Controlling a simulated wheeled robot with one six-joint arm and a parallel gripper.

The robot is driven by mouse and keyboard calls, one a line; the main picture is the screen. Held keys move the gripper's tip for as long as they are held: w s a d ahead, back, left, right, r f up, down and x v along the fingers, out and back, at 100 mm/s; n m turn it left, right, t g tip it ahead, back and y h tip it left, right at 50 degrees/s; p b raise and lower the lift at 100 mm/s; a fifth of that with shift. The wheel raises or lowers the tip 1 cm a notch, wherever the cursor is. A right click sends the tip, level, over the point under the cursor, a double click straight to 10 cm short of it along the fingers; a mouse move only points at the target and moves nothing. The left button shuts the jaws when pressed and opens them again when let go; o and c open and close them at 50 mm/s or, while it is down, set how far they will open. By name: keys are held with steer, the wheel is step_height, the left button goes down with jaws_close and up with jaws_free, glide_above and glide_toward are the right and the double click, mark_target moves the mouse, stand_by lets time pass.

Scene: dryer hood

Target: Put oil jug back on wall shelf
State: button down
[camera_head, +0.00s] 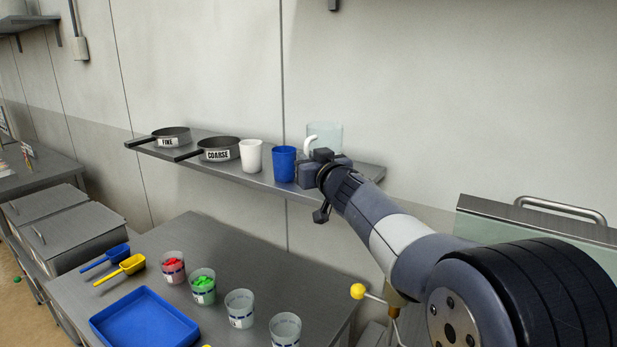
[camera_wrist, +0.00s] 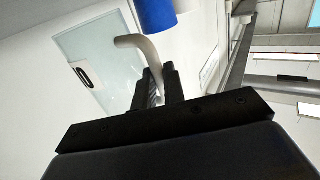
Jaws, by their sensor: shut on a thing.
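The clear oil jug (camera_head: 328,135) with a white handle (camera_head: 311,140) is at the right part of the wall shelf (camera_head: 230,173), to the right of the blue cup. My gripper (camera_head: 320,156) is in front of it and hides its lower part. In the wrist view, my gripper (camera_wrist: 155,88) is shut on the white handle (camera_wrist: 147,52), with the jug's clear body (camera_wrist: 98,60) to the left. I cannot tell whether the jug's base touches the shelf.
A blue cup (camera_head: 284,163), a white cup (camera_head: 251,156), a coarse sieve (camera_head: 219,147) and a fine sieve (camera_head: 171,136) stand along the shelf. The shelf's right end (camera_head: 368,171) looks clear. Below is a table with a blue tray (camera_head: 145,320), scoops and several cups.

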steer(key=shift+f+b, duration=0.7)
steer(key=shift+f, duration=0.85)
steer(key=shift+f, duration=0.1)
steer(key=c, duration=1.5)
jaws_free()
steer(key=v, duration=1.2)
steer(key=shift+d+b, duration=0.1)
steer(key=shift+b, duration=0.2)
